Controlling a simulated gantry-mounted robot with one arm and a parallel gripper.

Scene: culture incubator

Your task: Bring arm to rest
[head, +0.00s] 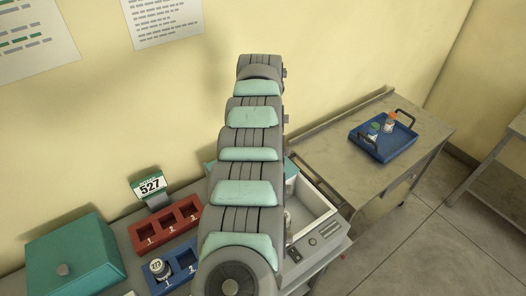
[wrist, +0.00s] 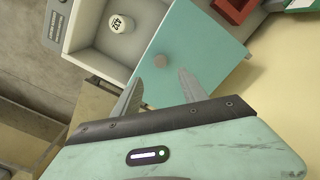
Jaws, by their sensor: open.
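My gripper (wrist: 161,93) shows in the wrist view with its two fingers spread apart and nothing between them. Beyond the fingers is a teal lid or door (wrist: 196,45) with a round knob. Beside it is an open white incubator box (wrist: 82,40) with one white-capped vial (wrist: 121,24) inside, marked with a number. In the head view my arm rises in front of the wall and hides much of the incubator (head: 318,212); my gripper is hidden there.
A red rack (head: 148,237) and a blue rack (head: 188,278) with a vial (head: 159,268) stand left of my arm. A blue tray (head: 398,151) with small containers sits on the right-hand table.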

